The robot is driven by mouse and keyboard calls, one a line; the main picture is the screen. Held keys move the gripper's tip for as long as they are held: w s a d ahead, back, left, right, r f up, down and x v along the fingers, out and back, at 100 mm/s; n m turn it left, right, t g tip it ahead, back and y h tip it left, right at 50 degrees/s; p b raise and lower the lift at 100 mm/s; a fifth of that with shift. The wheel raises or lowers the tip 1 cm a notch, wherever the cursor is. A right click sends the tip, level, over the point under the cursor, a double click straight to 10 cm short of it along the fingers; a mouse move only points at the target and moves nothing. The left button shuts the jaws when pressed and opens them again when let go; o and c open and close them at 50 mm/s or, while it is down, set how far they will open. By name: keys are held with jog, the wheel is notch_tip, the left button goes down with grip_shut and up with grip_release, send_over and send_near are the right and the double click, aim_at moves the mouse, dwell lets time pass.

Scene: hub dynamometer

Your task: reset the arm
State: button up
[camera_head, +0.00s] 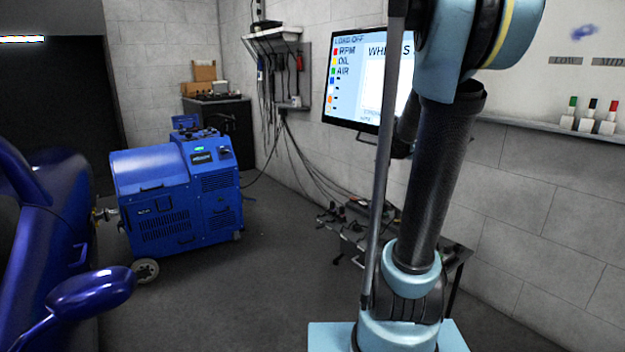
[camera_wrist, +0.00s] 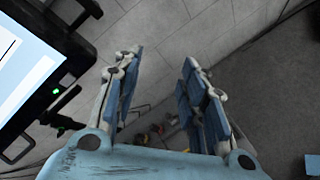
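My arm stands upright on its light blue base in the right half of the head view, and its upper end leaves the top of the picture. My gripper (camera_wrist: 160,62) shows in the wrist view with its two blue-padded fingers spread apart and nothing between them. It is open and empty. Beyond the fingers are the grey block wall and floor. In the head view the gripper is not visible.
A wall monitor (camera_head: 345,85) is partly behind my arm; its screen (camera_wrist: 25,75) is close left of the gripper. A low table (camera_head: 350,232) with tools stands behind my arm. A blue dynamometer (camera_head: 180,190) and blue car (camera_head: 55,220) are left. The middle floor is clear.

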jog(key=s+a+f+m+g+y, duration=0.2)
jog(key=s+a+f+m+y, duration=0.3)
jog(key=s+a+f, duration=0.5)
jog(key=s+a+f+m+g+y, duration=0.1)
jog(key=s+a+f+m+y, duration=0.5)
jog(key=s+a, duration=0.9)
notch_tip(320, 180, down, 4)
jog(key=s+m, duration=0.1)
jog(key=m, duration=0.2)
jog(key=shift+s+a+g+y, duration=0.2)
jog(key=shift+g+y, duration=0.1)
jog(key=shift+g, duration=0.1)
jog(key=shift+w+f, duration=0.25)
jog(key=shift+w, duration=0.25)
